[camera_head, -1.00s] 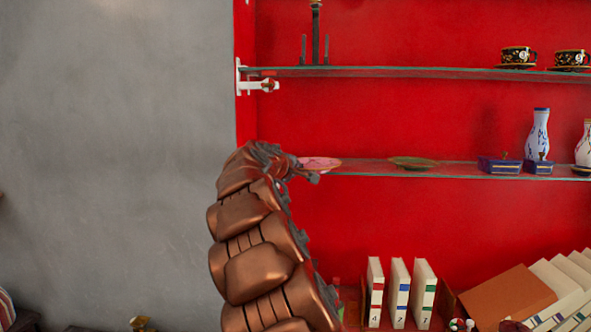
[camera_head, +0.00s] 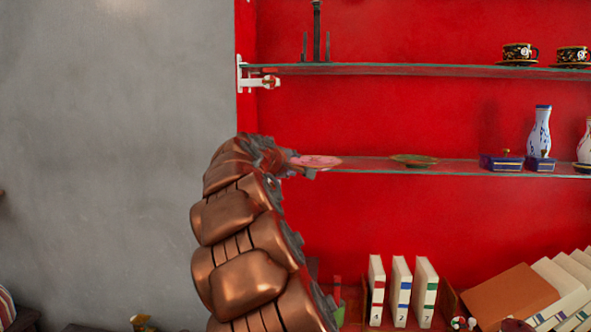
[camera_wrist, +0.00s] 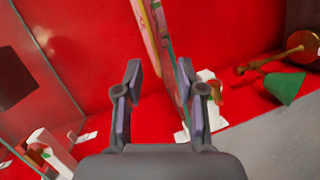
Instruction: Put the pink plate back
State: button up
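The pink plate (camera_head: 316,162) lies at the left end of the lower glass shelf (camera_head: 465,168). In the wrist view the plate (camera_wrist: 143,22) shows nearly edge-on, beyond my fingertips. My gripper (camera_wrist: 160,80) is open, with a wide gap between its fingers. The plate and shelf edge line up with this gap, closer to the right finger. I cannot tell whether a finger touches them. In the head view my gripper (camera_head: 292,165) is at the shelf's left end beside the plate, partly hidden by my arm.
A green plate (camera_head: 414,160) lies right of the pink one. Blue boxes (camera_head: 502,162) and a vase (camera_head: 540,132) stand farther right. The upper glass shelf (camera_head: 420,69) has a white bracket (camera_head: 258,80) at its left end. Books (camera_head: 401,291) stand below.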

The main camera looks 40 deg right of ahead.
jog(key=b+v, duration=0.2)
jog(key=v, duration=0.6)
jog(key=shift+a+f, duration=0.1)
jog(key=shift+a, duration=0.05)
